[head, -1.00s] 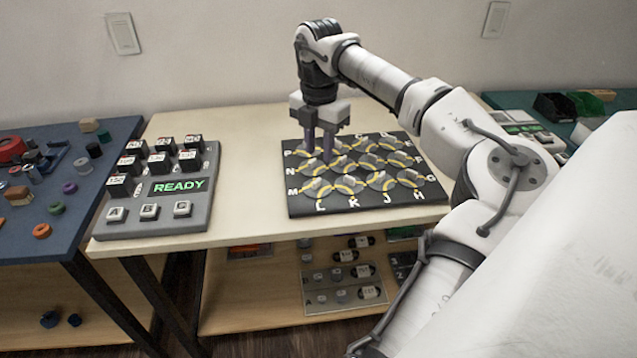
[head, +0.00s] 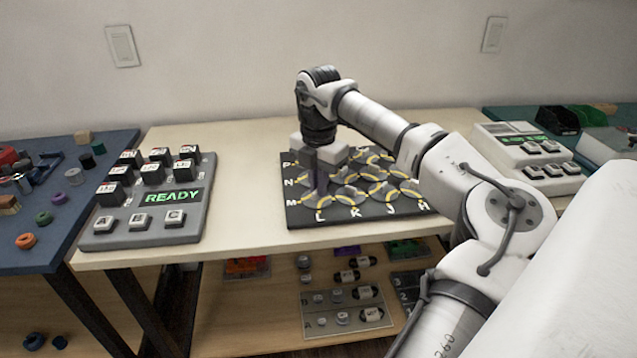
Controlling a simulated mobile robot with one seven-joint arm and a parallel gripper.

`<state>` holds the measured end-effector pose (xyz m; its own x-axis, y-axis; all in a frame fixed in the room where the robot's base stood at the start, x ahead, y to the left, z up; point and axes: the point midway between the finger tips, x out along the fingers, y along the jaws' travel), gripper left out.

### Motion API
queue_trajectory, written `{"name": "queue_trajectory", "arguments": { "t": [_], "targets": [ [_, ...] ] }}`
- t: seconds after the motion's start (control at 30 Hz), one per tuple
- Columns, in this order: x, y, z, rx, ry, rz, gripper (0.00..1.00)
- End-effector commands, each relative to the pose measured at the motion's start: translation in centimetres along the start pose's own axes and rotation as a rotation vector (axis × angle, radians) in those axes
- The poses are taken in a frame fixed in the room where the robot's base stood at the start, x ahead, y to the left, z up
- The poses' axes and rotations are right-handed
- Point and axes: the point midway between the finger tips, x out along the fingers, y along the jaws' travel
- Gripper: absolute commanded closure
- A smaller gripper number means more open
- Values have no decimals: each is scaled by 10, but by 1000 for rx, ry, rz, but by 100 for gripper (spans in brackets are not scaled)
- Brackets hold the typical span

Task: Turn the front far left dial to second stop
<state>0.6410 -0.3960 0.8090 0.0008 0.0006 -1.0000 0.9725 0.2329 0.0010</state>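The black dial board (head: 300,220) lies on the light wooden table, with several round dials marked by yellow arcs and white letters. The front far left dial (head: 320,201) is in the row nearest me, by the letters M and L. My gripper (head: 318,188) points down with its fingers at or just above this dial. The fingers and the blocks above them hide the dial's knob and part of the row behind. I cannot tell whether the fingers touch the knob or how wide they stand.
A grey keypad box (head: 190,225) with a green READY display stands left of the board. A pale keypad box (head: 560,185) stands at the right. A blue table (head: 60,235) with loose parts is at the left. Table between keypad and board is clear.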

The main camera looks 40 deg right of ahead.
Motion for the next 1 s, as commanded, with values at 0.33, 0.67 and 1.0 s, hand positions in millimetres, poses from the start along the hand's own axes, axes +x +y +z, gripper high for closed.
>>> {"name": "queue_trajectory", "arguments": {
  "t": [0.33, 0.67, 1.0],
  "targets": [
    [0, 0, 0, -17, 1, -2, 100],
    [-2, 1, 0, -185, 0, -1, 100],
    [-2, 4, -1, -499, -1, -2, 100]
  ]
}}
